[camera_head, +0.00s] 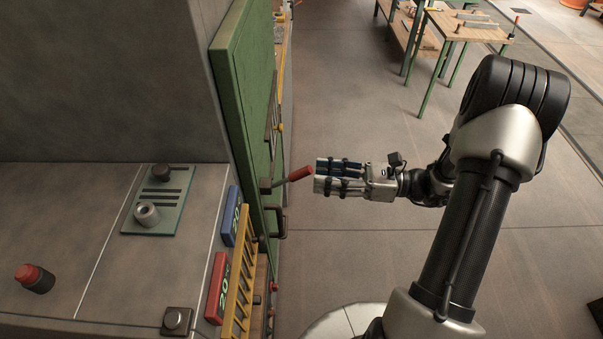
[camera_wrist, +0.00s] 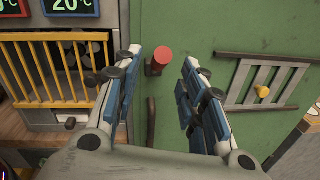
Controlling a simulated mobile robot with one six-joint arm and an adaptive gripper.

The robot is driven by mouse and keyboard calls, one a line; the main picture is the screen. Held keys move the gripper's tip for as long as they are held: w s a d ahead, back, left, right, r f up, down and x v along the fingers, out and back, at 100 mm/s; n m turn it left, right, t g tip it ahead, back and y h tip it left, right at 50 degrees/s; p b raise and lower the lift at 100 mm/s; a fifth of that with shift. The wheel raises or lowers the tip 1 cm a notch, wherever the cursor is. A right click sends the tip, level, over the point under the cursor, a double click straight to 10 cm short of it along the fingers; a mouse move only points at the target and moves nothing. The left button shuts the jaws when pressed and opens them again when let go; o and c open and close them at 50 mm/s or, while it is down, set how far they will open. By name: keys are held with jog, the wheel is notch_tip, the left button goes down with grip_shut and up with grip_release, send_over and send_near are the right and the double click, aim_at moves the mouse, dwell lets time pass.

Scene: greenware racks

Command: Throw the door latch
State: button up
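The door latch is a lever with a red grip (camera_head: 300,173), sticking out from the green door (camera_head: 246,95) in the head view. In the wrist view the red end of the latch (camera_wrist: 162,56) shows ahead, between my fingers and nearer the left one. My gripper (camera_head: 317,176) is open and empty, level with the latch and just to its right in the head view. Its two blue-padded fingers stand apart in the wrist view (camera_wrist: 158,78). Neither finger clearly touches the grip. The latch's base is partly hidden behind its red end in the wrist view.
A dark door handle (camera_head: 279,222) sits below the latch. A slatted vent (camera_wrist: 265,82) is on the door to the right in the wrist view. A yellow rack (camera_head: 238,285) and temperature displays (camera_head: 217,288) are beside the door.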

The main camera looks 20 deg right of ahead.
aim_at(310, 174)
jog(key=x, duration=0.6)
jog(key=shift+c, duration=0.3)
grip_shut()
dwell(0.5)
